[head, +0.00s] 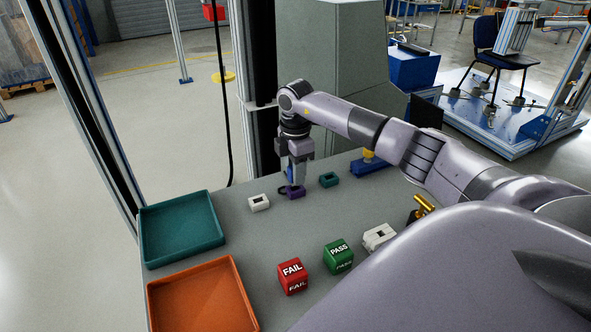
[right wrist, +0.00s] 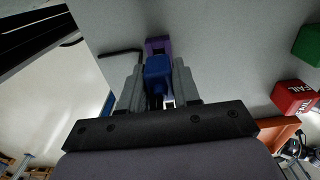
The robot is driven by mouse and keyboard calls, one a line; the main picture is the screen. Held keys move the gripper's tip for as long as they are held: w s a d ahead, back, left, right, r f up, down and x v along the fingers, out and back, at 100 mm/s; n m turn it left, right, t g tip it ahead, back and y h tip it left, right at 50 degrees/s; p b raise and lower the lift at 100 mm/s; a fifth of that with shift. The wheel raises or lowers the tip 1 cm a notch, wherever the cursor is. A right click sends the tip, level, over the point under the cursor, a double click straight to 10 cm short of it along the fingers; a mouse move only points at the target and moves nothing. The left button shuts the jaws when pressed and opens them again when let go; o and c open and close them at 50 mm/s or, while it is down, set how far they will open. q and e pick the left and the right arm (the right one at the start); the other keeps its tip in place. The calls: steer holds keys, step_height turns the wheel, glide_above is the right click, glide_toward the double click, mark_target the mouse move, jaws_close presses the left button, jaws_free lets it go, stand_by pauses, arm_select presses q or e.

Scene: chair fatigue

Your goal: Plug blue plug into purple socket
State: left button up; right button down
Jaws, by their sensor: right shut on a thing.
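My right gripper (head: 297,181) points down over the table, just above the purple socket (head: 296,193). It is shut on the blue plug (head: 290,173), which shows between the two fingers. In the right wrist view the blue plug (right wrist: 157,72) sits between the fingertips of the gripper (right wrist: 157,80), and the purple socket (right wrist: 158,45) shows just beyond it, partly hidden by the plug. I cannot tell whether the plug is in the socket or only above it. My left gripper is not in view.
A white socket (head: 259,203) and a teal socket (head: 329,180) flank the purple one. A red FAIL cube (head: 292,277), a green PASS cube (head: 338,256) and a white part (head: 379,237) stand nearer. A teal tray (head: 180,262) and an orange tray (head: 200,300) lie left.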

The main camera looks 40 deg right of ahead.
steer(key=shift+f+b, duration=0.55)
steer(key=shift+f, duration=0.75)
steer(key=c, duration=0.7)
jaws_free()
steer(key=shift+c, duration=0.2)
steer(key=shift+r, duration=0.1)
step_height(320, 180, up, 7)
steer(key=shift+r, duration=0.1)
